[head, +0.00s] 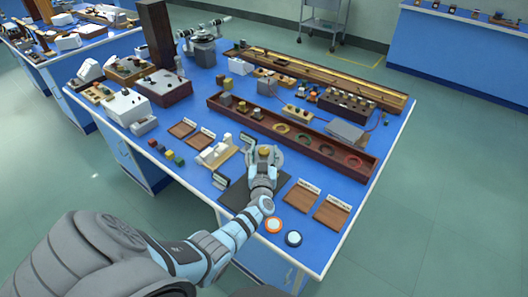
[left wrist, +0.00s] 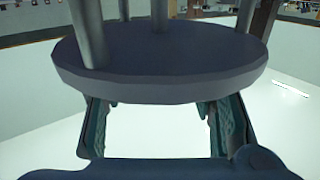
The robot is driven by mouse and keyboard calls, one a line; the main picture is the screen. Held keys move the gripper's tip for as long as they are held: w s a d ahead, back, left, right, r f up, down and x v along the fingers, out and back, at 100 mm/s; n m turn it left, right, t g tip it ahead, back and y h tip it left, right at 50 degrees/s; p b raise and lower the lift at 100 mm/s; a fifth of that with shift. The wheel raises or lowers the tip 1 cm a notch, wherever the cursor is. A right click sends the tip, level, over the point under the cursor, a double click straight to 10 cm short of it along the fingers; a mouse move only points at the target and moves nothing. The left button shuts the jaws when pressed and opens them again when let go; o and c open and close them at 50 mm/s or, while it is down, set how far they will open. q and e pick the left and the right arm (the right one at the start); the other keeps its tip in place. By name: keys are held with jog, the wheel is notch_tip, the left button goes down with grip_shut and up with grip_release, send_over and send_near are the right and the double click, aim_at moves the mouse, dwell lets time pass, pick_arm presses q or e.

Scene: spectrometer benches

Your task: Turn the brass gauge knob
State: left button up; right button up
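My left gripper (head: 264,153) is above the near part of the blue bench, over the back edge of a black mat (head: 238,193). A small yellowish, brass-coloured thing (head: 264,149) shows at its fingertips; I cannot tell whether this is the gauge knob or whether the fingers touch it. In the left wrist view the two teal-padded fingers (left wrist: 160,125) stand wide apart, with only a pale surface between their visible parts. A dark round disc (left wrist: 160,85) with several grey posts hides the fingertips. My right gripper is not in view.
A long brown tray (head: 330,158) with coloured rings lies behind the gripper. White blocks (head: 215,152) and small dark stands are to its left.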

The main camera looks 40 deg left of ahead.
pick_arm(q)
jog(key=v, duration=1.2)
